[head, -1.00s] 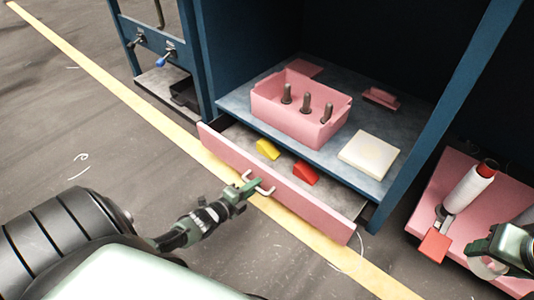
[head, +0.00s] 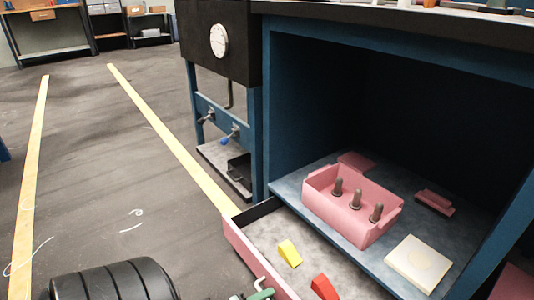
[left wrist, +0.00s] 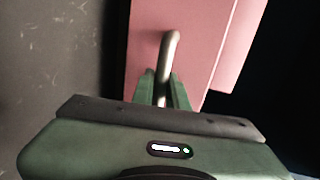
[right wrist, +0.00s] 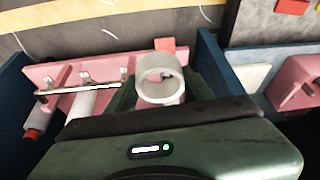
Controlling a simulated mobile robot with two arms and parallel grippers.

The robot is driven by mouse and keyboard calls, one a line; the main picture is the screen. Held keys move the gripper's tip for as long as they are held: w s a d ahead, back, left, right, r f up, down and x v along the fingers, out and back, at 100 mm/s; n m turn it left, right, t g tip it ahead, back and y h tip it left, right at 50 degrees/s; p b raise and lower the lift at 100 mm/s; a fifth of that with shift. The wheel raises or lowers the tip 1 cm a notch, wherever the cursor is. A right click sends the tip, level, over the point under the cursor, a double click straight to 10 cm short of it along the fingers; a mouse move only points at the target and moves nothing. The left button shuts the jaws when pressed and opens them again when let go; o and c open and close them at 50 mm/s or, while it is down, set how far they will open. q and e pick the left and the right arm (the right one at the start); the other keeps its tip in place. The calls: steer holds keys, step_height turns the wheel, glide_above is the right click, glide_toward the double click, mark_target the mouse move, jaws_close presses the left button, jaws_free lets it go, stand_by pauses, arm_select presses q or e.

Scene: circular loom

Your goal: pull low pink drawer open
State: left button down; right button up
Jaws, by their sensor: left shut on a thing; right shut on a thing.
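The low pink drawer (head: 245,250) stands open below the blue cabinet's shelf. A yellow block (head: 289,253) and a red block (head: 324,287) lie inside it. My left gripper (head: 262,294) is at the bottom edge of the head view, at the drawer front. In the left wrist view, my left gripper (left wrist: 165,92) is shut on the pale bar handle (left wrist: 170,48) of the pink front (left wrist: 215,35). My right gripper (right wrist: 160,95) shows only in the right wrist view, shut on a white hollow tube (right wrist: 158,88).
A pink bin with dark pegs (head: 345,215) and a cream slab (head: 420,262) sit on the cabinet shelf (head: 300,188). A machine with a dial (head: 219,40) stands left of the cabinet. The right wrist view shows a pink rack (right wrist: 75,68) with rolls.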

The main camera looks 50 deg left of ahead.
arm_select(q)
steer(key=c, duration=1.4)
jaws_free()
steer(key=shift+c, duration=0.2)
steer(key=p+v, duration=0.4)
steer(key=v, duration=0.8)
steer(key=shift+p, duration=0.35)
